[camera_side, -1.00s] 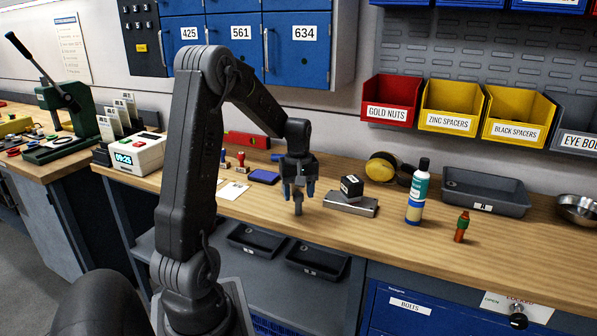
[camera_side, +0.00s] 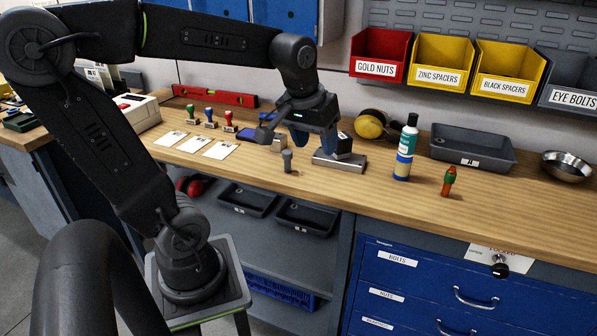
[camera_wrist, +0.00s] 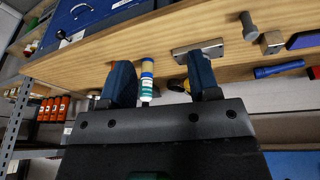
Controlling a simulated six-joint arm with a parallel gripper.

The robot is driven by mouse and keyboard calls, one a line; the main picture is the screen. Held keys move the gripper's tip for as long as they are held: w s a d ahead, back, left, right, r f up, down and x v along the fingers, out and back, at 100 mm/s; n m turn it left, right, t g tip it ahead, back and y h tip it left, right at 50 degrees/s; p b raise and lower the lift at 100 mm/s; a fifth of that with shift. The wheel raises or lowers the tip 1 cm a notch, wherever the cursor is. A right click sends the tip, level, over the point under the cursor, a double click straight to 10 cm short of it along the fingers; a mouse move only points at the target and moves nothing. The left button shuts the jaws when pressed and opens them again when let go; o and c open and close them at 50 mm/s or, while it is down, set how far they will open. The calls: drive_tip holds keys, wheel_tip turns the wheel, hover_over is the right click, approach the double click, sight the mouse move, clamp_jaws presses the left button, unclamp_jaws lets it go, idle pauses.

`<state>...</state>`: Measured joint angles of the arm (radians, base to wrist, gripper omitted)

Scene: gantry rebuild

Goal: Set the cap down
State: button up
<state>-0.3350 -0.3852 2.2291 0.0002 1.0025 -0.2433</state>
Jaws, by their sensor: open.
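A small grey, bolt-like piece (camera_side: 287,160) with a wider head stands upright on the wooden bench. It is the likeliest match for the cap, though I cannot be sure. It also shows in the wrist view (camera_wrist: 248,27), to the right of the fingers. My gripper (camera_side: 282,137) is open and empty, tilted, above and behind this piece and apart from it. Its two blue fingers stand wide apart in the wrist view (camera_wrist: 161,75), with nothing between them held.
A metal plate (camera_side: 330,162) with a dark block (camera_side: 344,143) lies close right of the grey piece. A bottle (camera_side: 405,150), an orange-green figure (camera_side: 449,182) and a grey tray (camera_side: 470,150) stand farther right. Stamps and white cards (camera_side: 221,150) lie left. The front bench edge is near.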

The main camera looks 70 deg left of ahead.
drive_tip(key=s+d+f+m+t+h, duration=0.1)
drive_tip(key=s+d+m+t, duration=0.1)
drive_tip(key=s+d+m, duration=0.4)
drive_tip(key=s+d, duration=0.1)
drive_tip(key=d, duration=0.2)
drive_tip(key=shift+m, duration=0.3)
drive_tip(key=shift+d, duration=0.1)
idle(0.5)
